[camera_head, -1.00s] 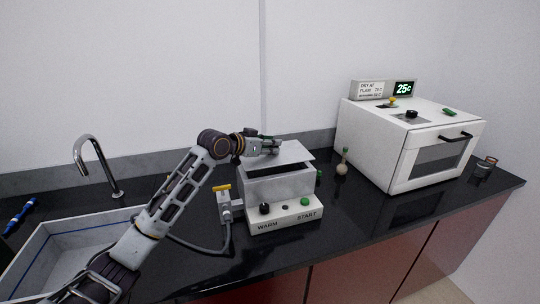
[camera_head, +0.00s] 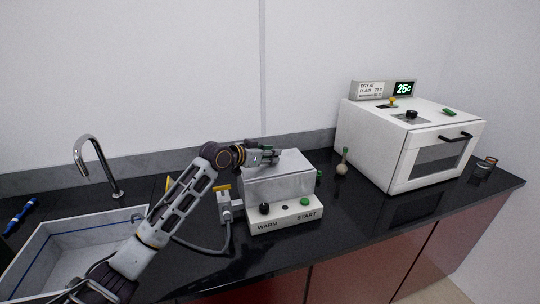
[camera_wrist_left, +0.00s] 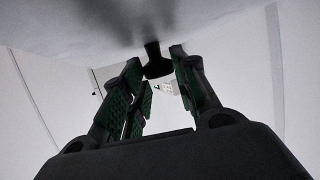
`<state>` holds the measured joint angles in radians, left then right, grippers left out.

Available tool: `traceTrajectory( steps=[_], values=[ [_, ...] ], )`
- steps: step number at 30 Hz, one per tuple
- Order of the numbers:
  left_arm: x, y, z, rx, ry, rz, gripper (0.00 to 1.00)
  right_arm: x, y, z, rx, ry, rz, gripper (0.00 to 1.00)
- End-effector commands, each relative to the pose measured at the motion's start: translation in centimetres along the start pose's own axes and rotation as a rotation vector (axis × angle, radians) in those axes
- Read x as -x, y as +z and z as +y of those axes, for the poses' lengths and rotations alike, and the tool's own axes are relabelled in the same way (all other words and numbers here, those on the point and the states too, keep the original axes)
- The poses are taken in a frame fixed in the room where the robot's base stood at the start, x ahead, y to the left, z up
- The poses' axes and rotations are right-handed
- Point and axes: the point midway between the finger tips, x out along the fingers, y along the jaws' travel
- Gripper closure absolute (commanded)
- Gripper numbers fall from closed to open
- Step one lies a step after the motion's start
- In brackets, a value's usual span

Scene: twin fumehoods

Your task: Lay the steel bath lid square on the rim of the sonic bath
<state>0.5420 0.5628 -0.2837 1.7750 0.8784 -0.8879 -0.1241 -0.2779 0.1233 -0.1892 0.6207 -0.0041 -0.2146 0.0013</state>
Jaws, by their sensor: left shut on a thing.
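The steel bath lid (camera_head: 290,164) is a flat grey plate at the top of the sonic bath (camera_head: 284,188), a grey steel box on a white base marked WARM and START. The lid looks level and roughly lined up with the rim; I cannot tell whether every edge touches. My left gripper (camera_head: 274,155) is over the lid's back left part, shut on its dark knob. In the left wrist view, the fingers (camera_wrist_left: 158,82) stand either side of the knob (camera_wrist_left: 155,60), below the grey lid face (camera_wrist_left: 110,22). The far rim is hidden. My right gripper is not in view.
A sink (camera_head: 85,250) with a tap (camera_head: 95,165) is at the left. A fitting (camera_head: 226,203) with a cable stands left of the bath. A small flask (camera_head: 342,165) and a white oven (camera_head: 410,145) stand right.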

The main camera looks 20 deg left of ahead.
Motion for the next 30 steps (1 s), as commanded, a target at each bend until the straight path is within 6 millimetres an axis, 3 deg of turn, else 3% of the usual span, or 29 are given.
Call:
traceTrajectory(
  steps=[5,6,11,23,30],
  values=[
    [-0.1,0.2,0.0,0.000,0.000,0.001,0.99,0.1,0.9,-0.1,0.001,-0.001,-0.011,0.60],
    [-0.1,0.2,0.0,0.000,0.000,0.000,0.68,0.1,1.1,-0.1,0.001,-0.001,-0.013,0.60],
    [-0.1,0.2,0.0,0.000,0.000,0.000,0.49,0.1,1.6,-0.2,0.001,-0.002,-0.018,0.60],
    [0.0,0.0,0.0,0.000,0.000,0.001,0.49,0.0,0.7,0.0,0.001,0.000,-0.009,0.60],
    [1.2,0.1,0.0,0.000,0.000,0.000,0.49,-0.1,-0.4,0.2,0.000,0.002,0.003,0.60]
  ],
)
